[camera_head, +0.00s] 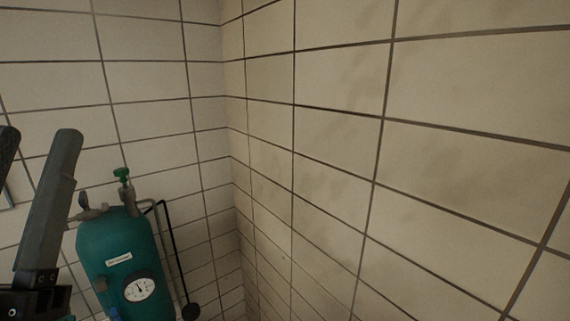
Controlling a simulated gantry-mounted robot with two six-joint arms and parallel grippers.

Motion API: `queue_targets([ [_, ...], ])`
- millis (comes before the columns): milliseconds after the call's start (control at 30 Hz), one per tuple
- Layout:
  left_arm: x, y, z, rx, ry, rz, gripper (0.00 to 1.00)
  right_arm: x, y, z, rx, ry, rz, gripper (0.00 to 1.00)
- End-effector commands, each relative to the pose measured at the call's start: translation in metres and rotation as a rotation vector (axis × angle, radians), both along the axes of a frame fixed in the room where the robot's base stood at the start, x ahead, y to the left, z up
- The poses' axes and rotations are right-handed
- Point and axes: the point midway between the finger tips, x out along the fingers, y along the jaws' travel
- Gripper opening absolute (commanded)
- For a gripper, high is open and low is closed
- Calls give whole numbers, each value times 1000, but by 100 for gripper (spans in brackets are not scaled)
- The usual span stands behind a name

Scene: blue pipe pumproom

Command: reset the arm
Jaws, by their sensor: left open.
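My left gripper (38,140) is at the left edge of the head view. One long dark grey finger stands upright, and part of the other shows at the picture's edge. The fingers are apart with nothing seen between them. The gripper's base is cut off at the lower left. My right gripper is not in view.
A teal tank (118,248) with a round white gauge (139,289) stands in the lower left, just right of my left gripper in the picture. A green valve knob (122,174) and thin pipes top it. Tiled walls (330,150) meet in a corner; the right side holds only bare wall.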

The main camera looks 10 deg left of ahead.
Motion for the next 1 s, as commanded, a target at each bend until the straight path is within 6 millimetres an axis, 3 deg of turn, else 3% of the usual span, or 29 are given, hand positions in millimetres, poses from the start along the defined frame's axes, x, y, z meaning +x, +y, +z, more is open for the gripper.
queue_targets([
  [33,-12,-15,9,-32,-28,-150,45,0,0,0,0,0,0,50],
  [100,-6,-37,-1,-115,28,-383,45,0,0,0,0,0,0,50],
  [133,-6,-35,28,-116,21,-372,45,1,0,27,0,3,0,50],
  [200,-6,-35,58,-113,21,-364,45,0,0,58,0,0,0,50],
  [500,-5,-34,180,-111,23,-359,45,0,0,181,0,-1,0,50],
  [600,-4,-34,206,-111,24,-358,45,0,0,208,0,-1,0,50],
  [733,-4,-34,217,-111,24,-358,45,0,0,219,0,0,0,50],
  [1000,-4,-34,213,-110,24,-357,45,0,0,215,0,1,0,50],
])
